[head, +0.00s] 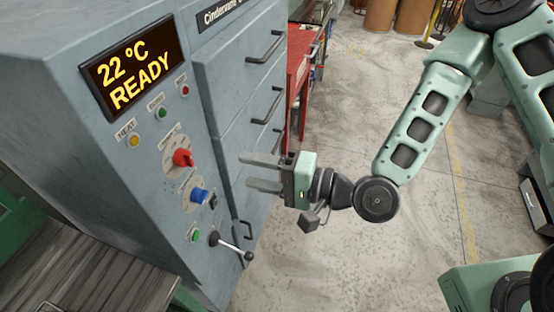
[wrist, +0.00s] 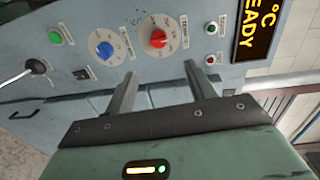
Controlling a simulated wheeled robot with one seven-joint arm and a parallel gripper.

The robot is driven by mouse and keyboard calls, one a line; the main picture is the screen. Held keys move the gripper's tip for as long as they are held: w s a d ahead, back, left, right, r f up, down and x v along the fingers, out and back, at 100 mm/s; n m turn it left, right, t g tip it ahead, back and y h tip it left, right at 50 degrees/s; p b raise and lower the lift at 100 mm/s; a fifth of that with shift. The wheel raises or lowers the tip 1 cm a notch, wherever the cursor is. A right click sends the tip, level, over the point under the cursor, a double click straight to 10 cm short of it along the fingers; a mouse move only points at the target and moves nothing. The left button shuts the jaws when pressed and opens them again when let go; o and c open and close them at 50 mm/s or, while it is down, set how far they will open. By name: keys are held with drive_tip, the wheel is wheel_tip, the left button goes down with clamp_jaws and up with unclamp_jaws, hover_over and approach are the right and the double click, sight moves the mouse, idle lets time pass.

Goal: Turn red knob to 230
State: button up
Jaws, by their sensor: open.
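The red knob (head: 182,157) is on the grey machine's control panel, above a blue knob (head: 199,195). In the wrist view the red knob (wrist: 158,39) sits on a round dial plate, with a white mark on it; the scale numbers are too small to read. The display (head: 131,69) reads "22 °C READY". My gripper (head: 262,173) is open and empty, to the right of the red knob in the head view and apart from the panel. In the wrist view its two fingers (wrist: 128,90) point toward the panel, and the knob shows beyond and between them.
A black-handled lever (head: 232,247) sticks out low on the panel. Small buttons, one of them green (head: 195,236), surround the knobs. Drawers with protruding handles (head: 265,47) line the machine's side. A wooden surface (head: 95,272) lies below left.

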drive_tip(key=p+v, duration=0.3)
drive_tip(key=v, duration=0.1)
drive_tip(key=shift+s+a+f, duration=0.1)
drive_tip(key=shift+s, duration=0.1)
idle(0.4)
